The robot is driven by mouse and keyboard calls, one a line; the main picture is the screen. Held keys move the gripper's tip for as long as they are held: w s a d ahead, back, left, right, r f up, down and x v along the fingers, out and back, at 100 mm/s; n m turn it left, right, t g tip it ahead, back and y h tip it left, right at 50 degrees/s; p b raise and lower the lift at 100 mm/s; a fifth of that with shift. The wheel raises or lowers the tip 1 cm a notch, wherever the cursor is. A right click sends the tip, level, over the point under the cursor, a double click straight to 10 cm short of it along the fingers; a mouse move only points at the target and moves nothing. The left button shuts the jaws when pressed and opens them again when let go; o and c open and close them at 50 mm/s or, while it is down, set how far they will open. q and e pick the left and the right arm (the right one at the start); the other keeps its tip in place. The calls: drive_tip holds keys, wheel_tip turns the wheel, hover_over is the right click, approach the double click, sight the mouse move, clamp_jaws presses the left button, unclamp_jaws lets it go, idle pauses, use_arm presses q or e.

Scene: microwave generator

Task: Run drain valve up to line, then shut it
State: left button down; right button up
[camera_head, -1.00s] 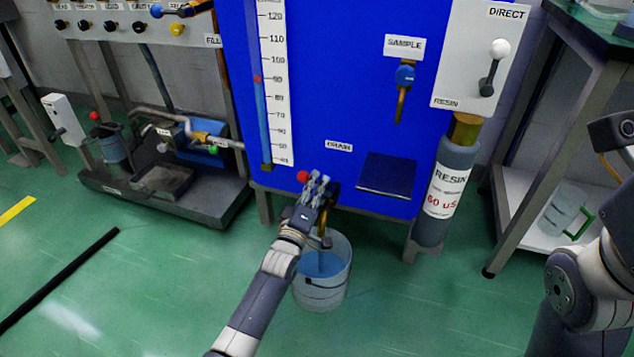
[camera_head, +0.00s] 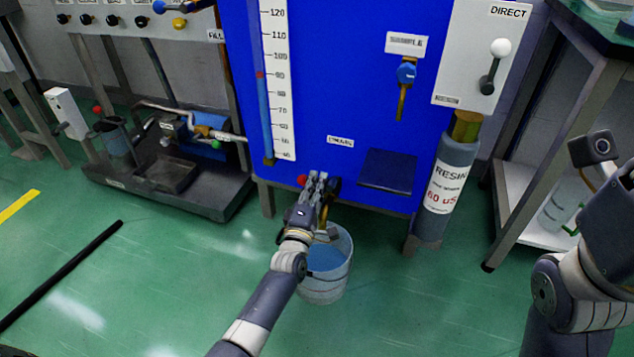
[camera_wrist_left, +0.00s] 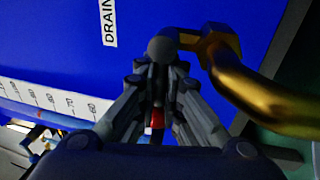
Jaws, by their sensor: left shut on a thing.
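The drain valve sits low on the blue tank (camera_head: 340,100) under the DRAIN label. Its red handle tip (camera_head: 302,180) shows beside my left gripper (camera_head: 318,180). In the left wrist view my left gripper (camera_wrist_left: 157,95) is shut around the handle, with red (camera_wrist_left: 157,120) showing between its fingers. The brass spout (camera_wrist_left: 260,95) curves down to the right. A clear bucket (camera_head: 325,285) with dark lines stands below, holding blue water (camera_head: 325,258). My arm hides part of it, and I cannot tell its exact level against the lines. No stream is clear now.
A level gauge (camera_head: 277,80) with a red mark runs up the tank's left side. A resin cylinder (camera_head: 447,185) stands right of the tank. A low pump stand (camera_head: 170,175) is at left. A dark bar (camera_head: 65,272) lies on the open green floor.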

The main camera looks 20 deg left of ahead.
use_arm(q)
drive_tip(key=shift+a+f, duration=0.1)
drive_tip(key=c, duration=1.7)
unclamp_jaws()
